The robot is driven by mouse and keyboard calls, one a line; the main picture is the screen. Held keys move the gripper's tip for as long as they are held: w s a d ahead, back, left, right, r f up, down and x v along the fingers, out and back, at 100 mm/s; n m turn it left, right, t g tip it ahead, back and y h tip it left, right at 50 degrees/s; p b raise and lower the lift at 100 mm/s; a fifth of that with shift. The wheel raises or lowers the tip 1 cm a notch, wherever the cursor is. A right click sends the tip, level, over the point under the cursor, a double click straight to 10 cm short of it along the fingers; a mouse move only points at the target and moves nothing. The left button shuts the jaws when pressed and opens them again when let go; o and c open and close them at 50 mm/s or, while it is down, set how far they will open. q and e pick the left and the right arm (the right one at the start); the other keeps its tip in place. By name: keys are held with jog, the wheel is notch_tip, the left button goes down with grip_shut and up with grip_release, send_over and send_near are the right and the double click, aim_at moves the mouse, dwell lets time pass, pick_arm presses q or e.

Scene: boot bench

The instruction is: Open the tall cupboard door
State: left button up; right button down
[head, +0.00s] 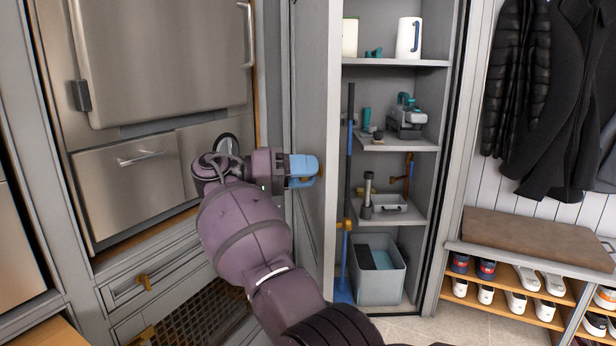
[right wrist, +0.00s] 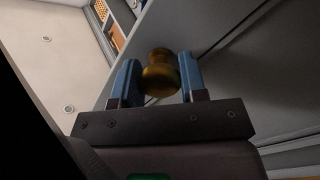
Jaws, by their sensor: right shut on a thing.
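The tall cupboard (head: 385,150) stands open in the middle of the head view, with its shelves showing. Its grey door (head: 318,90) is swung out to the left and seen at a steep angle. My right gripper (head: 310,171), with blue fingers, is at the door's outer face. In the right wrist view my right gripper (right wrist: 160,80) has its fingers on both sides of a round brass knob (right wrist: 160,73) on the door (right wrist: 215,40). It is shut on that knob. My left gripper is not in view.
Shelves hold a white jug (head: 408,38), tools and a grey bin (head: 378,272). A blue broom (head: 346,200) stands inside. A steel appliance (head: 160,60) and drawers are left of the door. Coats (head: 560,90) and a shoe bench (head: 535,243) are right. Some floor (head: 460,328) is bare in front.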

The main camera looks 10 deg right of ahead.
aim_at(324, 56)
jog(key=shift+a, duration=0.15)
dwell(0.3)
jog(key=c, duration=0.7)
grip_release()
jog(key=shift+o, duration=0.2)
notch_tip(324, 56, up, 20)
jog(key=p, duration=0.2)
jog(key=shift+p, duration=0.35)
jog(key=shift+c, duration=0.2)
